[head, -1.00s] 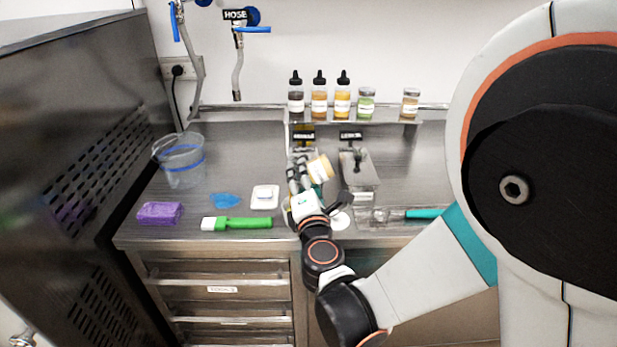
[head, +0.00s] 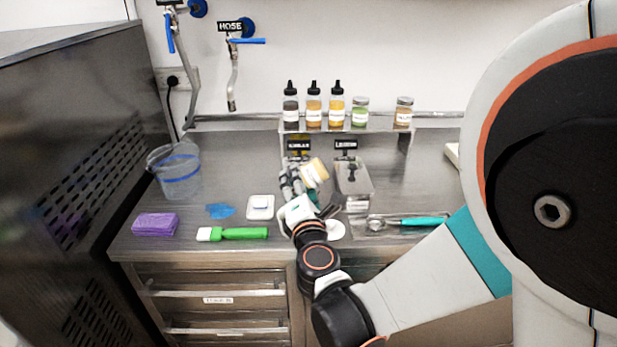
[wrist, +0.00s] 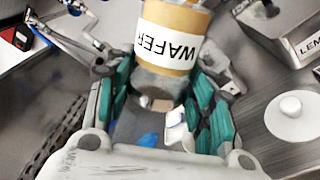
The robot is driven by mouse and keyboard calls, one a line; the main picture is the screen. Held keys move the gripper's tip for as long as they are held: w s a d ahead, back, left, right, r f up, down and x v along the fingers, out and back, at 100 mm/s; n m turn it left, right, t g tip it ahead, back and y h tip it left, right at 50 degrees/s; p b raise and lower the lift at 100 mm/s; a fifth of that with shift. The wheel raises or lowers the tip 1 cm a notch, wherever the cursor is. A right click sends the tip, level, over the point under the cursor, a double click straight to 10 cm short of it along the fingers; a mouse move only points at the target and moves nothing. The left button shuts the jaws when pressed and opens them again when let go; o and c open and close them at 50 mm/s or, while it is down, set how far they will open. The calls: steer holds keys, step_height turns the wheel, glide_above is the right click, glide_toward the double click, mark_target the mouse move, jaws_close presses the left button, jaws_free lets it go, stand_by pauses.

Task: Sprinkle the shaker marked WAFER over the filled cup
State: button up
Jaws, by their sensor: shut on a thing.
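The shaker marked WAFER (head: 315,173) is a tan jar with a white label. My gripper (head: 300,182) is shut on it and holds it tilted above the counter. In the wrist view the shaker (wrist: 168,45) sits between the teal-padded fingers, its label readable and its far end cut off by the top edge. A white round thing (head: 335,229) stands on the counter just right of my wrist; it also shows at the right of the wrist view (wrist: 290,107), apart from the shaker. I cannot tell whether it is the filled cup; no other cup is clear.
Bottles and jars stand on a raised shelf (head: 350,128) at the back. A lidded metal pan (head: 354,180) is right of the shaker. A clear bucket (head: 177,170), purple sponge (head: 156,224), green brush (head: 240,233) and white square item (head: 260,207) lie left. A teal-handled tool (head: 418,221) lies right.

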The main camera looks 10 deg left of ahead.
steer(key=shift+f+b, duration=0.8)
steer(key=shift+f, duration=0.1)
steer(key=shift+r+p, duration=0.7)
steer(key=shift+r, duration=0.2)
steer(key=shift+f+b, duration=0.95)
steer(key=shift+r, duration=0.1)
steer(key=m, duration=0.4)
